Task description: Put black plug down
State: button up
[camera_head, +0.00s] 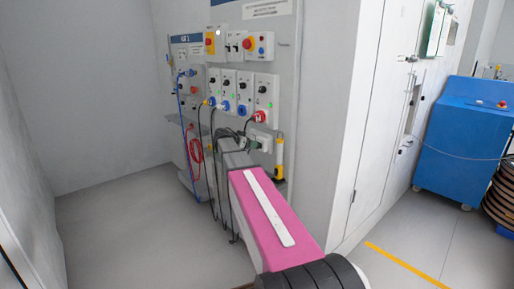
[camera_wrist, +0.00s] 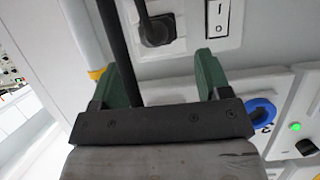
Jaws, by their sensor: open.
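The black plug (camera_wrist: 158,30) shows at the top of the wrist view, set against a pale socket panel beside a black-and-white rocker switch (camera_wrist: 221,22). Whether it is fully seated I cannot tell. My gripper (camera_wrist: 163,65) is open, its green fingers spread apart with the plug just beyond the gap between them. The fingers do not appear to touch the plug. A thick black cable (camera_wrist: 117,50) runs down past the left finger.
The wall panel holds several switch boxes with coloured sockets, including a red plug (camera_head: 259,116); a blue socket (camera_wrist: 260,112) is close right of my gripper. Black cables and a red cable (camera_head: 195,150) hang below. A yellow-and-black handle (camera_head: 279,158) hangs right of my arm. Floor at left is clear.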

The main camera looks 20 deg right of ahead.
jog(key=x, duration=0.4)
jog(key=shift+d+f, duration=0.1)
jog(key=shift+d, duration=0.2)
jog(key=shift+c, duration=0.3)
jog(key=c, duration=0.9)
